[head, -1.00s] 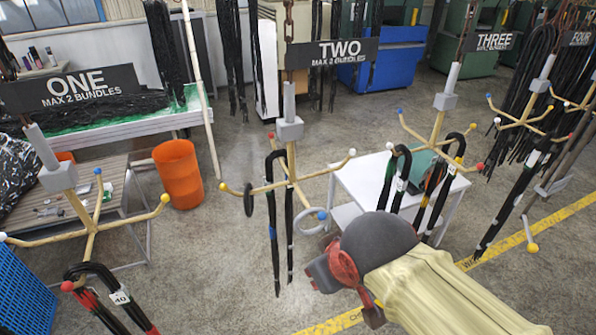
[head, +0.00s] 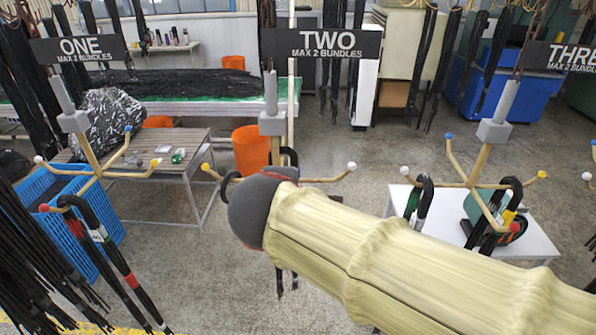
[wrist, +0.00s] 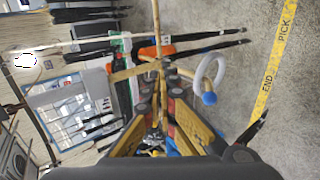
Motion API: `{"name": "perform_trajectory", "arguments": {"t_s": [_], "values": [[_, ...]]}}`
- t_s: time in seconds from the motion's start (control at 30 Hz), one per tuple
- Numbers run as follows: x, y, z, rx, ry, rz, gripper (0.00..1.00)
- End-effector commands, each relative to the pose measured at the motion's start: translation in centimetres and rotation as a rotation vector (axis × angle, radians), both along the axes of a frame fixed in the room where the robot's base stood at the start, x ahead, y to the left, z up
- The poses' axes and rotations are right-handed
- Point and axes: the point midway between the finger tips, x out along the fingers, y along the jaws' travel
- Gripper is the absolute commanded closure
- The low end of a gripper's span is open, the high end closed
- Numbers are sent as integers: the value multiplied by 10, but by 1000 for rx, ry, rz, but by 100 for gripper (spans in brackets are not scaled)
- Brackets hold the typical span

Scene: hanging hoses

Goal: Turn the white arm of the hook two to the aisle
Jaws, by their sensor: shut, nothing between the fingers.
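Hook two hangs in the middle of the head view under the TWO sign (head: 328,44), with a grey block (head: 272,123) above its wooden arms. Its white-tipped arm (head: 351,166) points right, and its yellow-tipped arm (head: 206,167) points left. My forearm and dark wrist cover the hook's lower middle, hiding my fingers in the head view. In the wrist view my gripper (wrist: 161,104) is shut and empty, close to the hook's wooden arms (wrist: 157,62). A pale ring (wrist: 222,70) hangs by a blue-tipped arm (wrist: 209,98). I cannot pick out the white tip in the wrist view.
Dark bundles (wrist: 205,43) hang on hook two, near my gripper. Hook one (head: 88,160) with bundles is at left, hook three (head: 482,165) at right. A white table (head: 535,240) stands under hook three. Yellow floor tape (wrist: 275,65) marks the ground.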

Motion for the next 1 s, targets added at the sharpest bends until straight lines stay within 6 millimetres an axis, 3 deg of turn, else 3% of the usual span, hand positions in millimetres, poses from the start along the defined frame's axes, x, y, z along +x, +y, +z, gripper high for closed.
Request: {"name": "perform_trajectory", "arguments": {"t_s": [0.27, 1.0], "values": [[1, 4, -12, -8, -3, 10, 100], [1, 3, -73, -7, -2, 8, 100]]}}
